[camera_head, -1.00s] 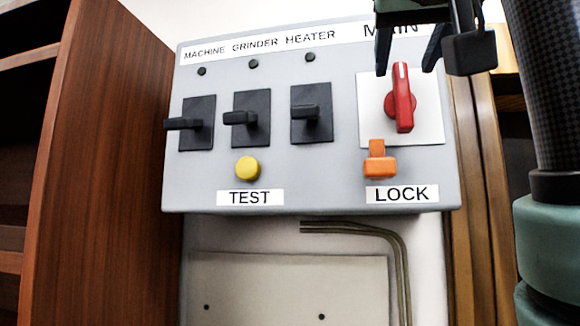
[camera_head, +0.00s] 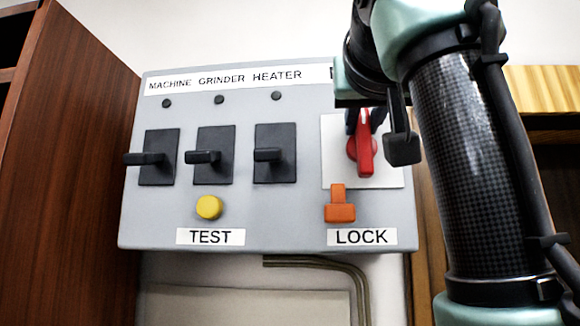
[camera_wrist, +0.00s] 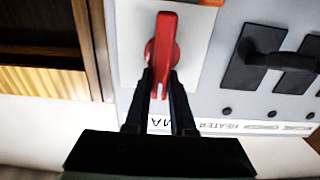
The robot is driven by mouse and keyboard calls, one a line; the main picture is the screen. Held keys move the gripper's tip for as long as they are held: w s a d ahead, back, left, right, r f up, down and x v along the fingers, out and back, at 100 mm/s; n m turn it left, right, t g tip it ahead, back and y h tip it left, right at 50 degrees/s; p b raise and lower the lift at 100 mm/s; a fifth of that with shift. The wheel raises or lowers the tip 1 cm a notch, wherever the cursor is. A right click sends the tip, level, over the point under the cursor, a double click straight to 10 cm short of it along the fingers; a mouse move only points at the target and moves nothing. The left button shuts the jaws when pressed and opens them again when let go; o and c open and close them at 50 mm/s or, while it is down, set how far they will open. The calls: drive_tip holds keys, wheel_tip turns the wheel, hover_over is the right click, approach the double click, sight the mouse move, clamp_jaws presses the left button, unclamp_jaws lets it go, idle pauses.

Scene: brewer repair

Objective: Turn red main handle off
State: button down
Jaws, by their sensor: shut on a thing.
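The red main handle (camera_head: 364,150) is a rotary knob on a white square plate (camera_head: 385,178) at the right of the grey control box. Its long grip stands upright in the head view, with the white-marked end at the top. My gripper (camera_head: 365,122) has its dark fingers on either side of the handle's upper end. In the wrist view my gripper (camera_wrist: 161,88) is shut on the marked end of the red handle (camera_wrist: 162,50). The MAIN label is mostly hidden behind my arm in the head view.
An orange lock tab (camera_head: 340,207) sits just below the plate. A yellow TEST button (camera_head: 209,207) and three black switches, including the heater switch (camera_head: 275,153), are to the left. A wooden cabinet (camera_head: 65,170) stands at the far left.

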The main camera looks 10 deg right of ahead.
sight(380, 149)
drive_tip(key=shift+m, duration=0.3)
drive_tip(key=m, duration=0.3)
drive_tip(key=shift+s+d, duration=0.1)
drive_tip(key=shift+d, duration=0.3)
drive_tip(key=m, duration=0.3)
drive_tip(key=d+f+m, duration=0.1)
drive_tip(key=m, duration=0.6)
drive_tip(key=shift+s+d+f, duration=0.2)
drive_tip(key=shift+d+f, duration=0.05)
drive_tip(key=shift+f, duration=0.1)
drive_tip(key=shift+d+f+m, duration=0.1)
drive_tip(key=shift+f+m, duration=0.1)
drive_tip(key=shift+m, duration=0.85)
drive_tip(key=shift+f+m, duration=0.2)
drive_tip(key=shift+m, duration=0.85)
drive_tip(key=c, duration=0.8)
unclamp_jaws()
drive_tip(key=shift+f, duration=0.1)
drive_tip(key=shift+o, duration=0.2)
